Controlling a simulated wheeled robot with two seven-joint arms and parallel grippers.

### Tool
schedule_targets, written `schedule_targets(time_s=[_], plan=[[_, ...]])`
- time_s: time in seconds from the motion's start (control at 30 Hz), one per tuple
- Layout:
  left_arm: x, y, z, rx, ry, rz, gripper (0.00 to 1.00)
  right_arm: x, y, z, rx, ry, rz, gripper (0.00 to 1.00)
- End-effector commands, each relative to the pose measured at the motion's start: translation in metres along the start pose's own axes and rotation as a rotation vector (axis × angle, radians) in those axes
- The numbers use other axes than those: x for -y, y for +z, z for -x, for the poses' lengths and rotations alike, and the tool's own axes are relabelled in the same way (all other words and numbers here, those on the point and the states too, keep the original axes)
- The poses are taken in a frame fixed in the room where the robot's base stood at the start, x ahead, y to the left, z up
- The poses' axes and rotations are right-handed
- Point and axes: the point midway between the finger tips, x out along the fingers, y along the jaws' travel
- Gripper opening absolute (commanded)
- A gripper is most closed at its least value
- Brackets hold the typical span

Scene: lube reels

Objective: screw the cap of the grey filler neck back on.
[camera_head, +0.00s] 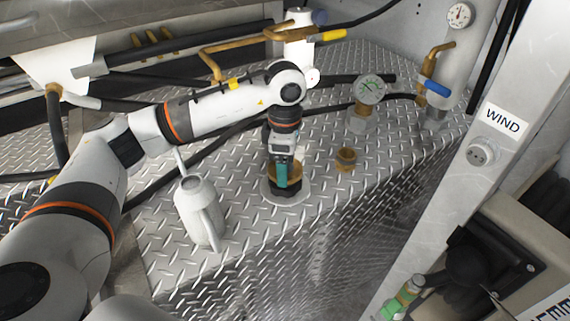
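A light grey round flange (301,198) lies on the tread-plate deck at the middle. My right gripper is out of view.
A pale jug (198,213) stands left of the gripper near the deck edge. Black hoses (150,188) cross behind.

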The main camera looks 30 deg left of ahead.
Motion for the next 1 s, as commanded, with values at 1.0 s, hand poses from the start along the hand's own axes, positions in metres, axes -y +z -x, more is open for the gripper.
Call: schedule_targets(time_s=[1.0], plan=[[0.0,0.0,-0.003,0.001,0.0,-0.529,0.45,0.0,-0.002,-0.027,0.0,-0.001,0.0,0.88]])
